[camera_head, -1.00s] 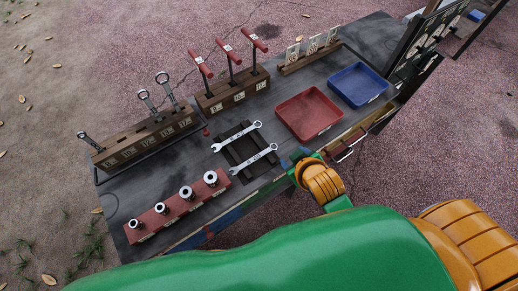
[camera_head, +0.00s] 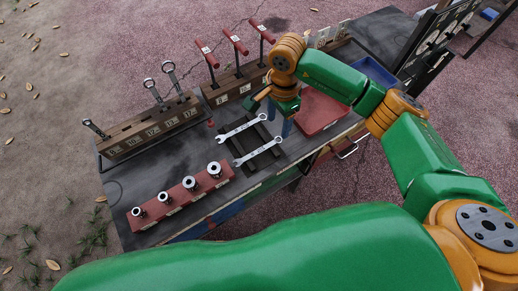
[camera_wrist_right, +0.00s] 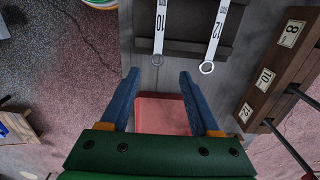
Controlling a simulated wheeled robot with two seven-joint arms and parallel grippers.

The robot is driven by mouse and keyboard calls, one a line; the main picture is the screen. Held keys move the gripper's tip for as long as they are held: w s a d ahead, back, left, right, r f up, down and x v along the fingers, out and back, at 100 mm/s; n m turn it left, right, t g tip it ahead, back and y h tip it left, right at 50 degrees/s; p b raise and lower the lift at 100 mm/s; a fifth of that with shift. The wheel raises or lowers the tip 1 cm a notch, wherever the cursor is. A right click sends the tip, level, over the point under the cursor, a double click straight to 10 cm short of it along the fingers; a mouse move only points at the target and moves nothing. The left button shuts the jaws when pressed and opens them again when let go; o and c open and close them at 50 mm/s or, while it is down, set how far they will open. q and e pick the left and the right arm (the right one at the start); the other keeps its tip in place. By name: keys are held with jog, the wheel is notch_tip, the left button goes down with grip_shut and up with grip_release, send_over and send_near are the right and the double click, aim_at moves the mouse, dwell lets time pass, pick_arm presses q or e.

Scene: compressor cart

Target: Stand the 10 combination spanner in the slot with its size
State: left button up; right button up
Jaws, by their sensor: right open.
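Two silver combination spanners lie apart on a dark wooden rest, the upper one (camera_head: 241,130) and the lower one (camera_head: 258,152). In the right wrist view, the left spanner (camera_wrist_right: 160,25) and right spanner (camera_wrist_right: 217,30) carry size labels; the left seems to read 10, the right 12. The dark slotted rack (camera_head: 152,131) has size labels on its front. One spanner stands in its left end and two towards its right; slots between look empty. My right gripper (camera_head: 274,114) is open and empty, just right of the lying spanners, also in the wrist view (camera_wrist_right: 158,78). My left gripper is out of view.
A red tray (camera_head: 318,110) lies below and beside my right gripper. The T-handle rack (camera_head: 236,84) stands behind it, with tall handles. A socket rail (camera_head: 180,200) is at the front left. A blue tray (camera_head: 375,72) is partly behind my right arm.

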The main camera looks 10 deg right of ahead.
aim_at(278, 140)
jog(key=f, duration=0.2)
jog(key=f+p, duration=0.1)
jog(key=f, duration=0.3)
jog(key=shift+s+d, duration=0.2)
jog(key=shift+d, duration=0.05)
jog(key=shift+f, duration=0.25)
jog(key=shift+f+b, duration=0.25)
jog(key=shift+b, duration=0.05)
grip_shut()
